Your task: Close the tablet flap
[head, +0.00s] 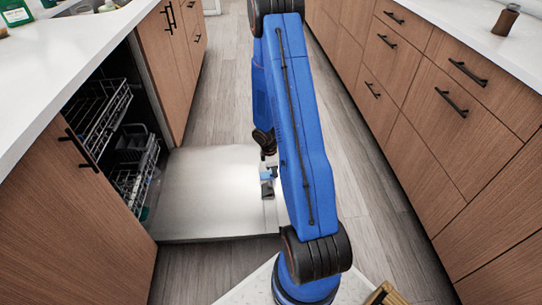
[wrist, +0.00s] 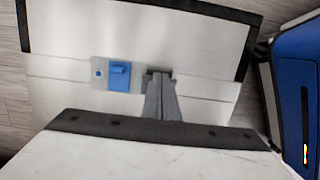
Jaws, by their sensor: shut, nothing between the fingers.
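The dishwasher door (head: 205,190) lies folded down and open, its metal inner face up. In the wrist view, a pale dispenser plate (wrist: 99,84) is set in this door (wrist: 205,40). A blue block (wrist: 119,76), which looks like the tablet, sits in the plate and is uncovered. I cannot clearly make out the flap; the right end of the plate is partly hidden by my fingers. My gripper (wrist: 158,76) is shut and empty. Its fingertips are just right of the blue block, over the plate; I cannot tell if they touch it.
Dishwasher racks (head: 135,170) stand inside the opening at the left. Wooden cabinets with a white countertop (head: 60,60) line the left, and wooden drawers (head: 430,90) line the right. A brown jar (head: 506,20) stands on the right counter. Bare floor (head: 375,190) lies right of the door.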

